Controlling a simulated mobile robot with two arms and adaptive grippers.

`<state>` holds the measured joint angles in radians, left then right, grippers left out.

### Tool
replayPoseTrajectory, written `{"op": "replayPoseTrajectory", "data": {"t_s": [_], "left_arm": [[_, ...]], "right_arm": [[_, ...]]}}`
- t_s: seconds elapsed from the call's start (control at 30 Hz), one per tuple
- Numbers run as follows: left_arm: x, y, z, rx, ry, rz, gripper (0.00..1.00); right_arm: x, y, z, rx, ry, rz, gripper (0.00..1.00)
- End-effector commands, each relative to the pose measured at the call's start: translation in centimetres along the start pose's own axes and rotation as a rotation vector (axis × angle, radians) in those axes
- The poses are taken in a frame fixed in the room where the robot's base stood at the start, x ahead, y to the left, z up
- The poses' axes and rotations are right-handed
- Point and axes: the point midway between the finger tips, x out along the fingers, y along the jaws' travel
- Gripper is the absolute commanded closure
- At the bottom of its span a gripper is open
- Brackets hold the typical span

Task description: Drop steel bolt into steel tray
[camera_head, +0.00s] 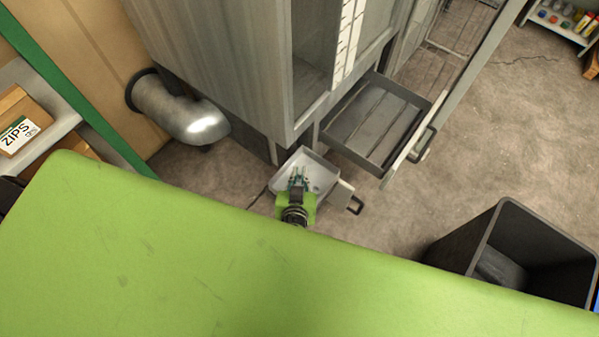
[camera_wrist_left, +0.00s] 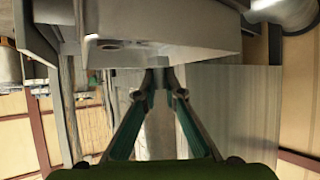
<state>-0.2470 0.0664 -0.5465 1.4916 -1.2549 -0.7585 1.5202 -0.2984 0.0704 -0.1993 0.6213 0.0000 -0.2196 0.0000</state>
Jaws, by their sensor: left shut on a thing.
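The steel tray (camera_head: 322,171) is a small pale grey open drawer with a dark handle, low beside the grey cabinet. My left gripper (camera_head: 298,174) is over the tray in the head view. In the left wrist view its fingertips (camera_wrist_left: 162,73) come together close to the pale wall of the tray (camera_wrist_left: 200,46). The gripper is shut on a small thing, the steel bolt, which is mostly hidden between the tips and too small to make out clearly. Small dark marks show on the tray in the wrist view. My right gripper is not in view.
The grey cabinet (camera_head: 220,55) rises behind the tray. A larger drawer (camera_head: 365,122) stands open above and to its right. A metal pipe (camera_head: 178,108) is at left. A dark bin (camera_head: 500,245) stands at right. Bare floor lies between the drawers and the bin.

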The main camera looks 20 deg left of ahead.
Motion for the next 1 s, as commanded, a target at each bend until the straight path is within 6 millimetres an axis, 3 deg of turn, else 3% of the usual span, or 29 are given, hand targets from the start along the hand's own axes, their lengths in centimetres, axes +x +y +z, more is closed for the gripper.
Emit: {"op": "replayPoseTrajectory", "data": {"t_s": [0.23,0.3,0.33,0.73,1.0], "left_arm": [[0.0,0.0,0.0,0.0,0.001,0.0,1.0],[0.0,0.0,0.0,0.0,0.001,0.0,0.75],[0.0,0.0,0.0,0.0,0.001,0.0,0.71],[-0.6,0.0,0.1,-0.001,-0.002,0.001,0.71],[-5.4,0.0,0.2,-0.002,-0.004,0.001,0.71]], "right_arm": [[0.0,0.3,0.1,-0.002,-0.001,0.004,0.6],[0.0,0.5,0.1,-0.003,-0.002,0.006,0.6],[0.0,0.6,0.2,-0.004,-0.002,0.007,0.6],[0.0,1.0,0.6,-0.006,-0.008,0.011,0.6],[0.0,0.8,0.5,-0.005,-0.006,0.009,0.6]]}}
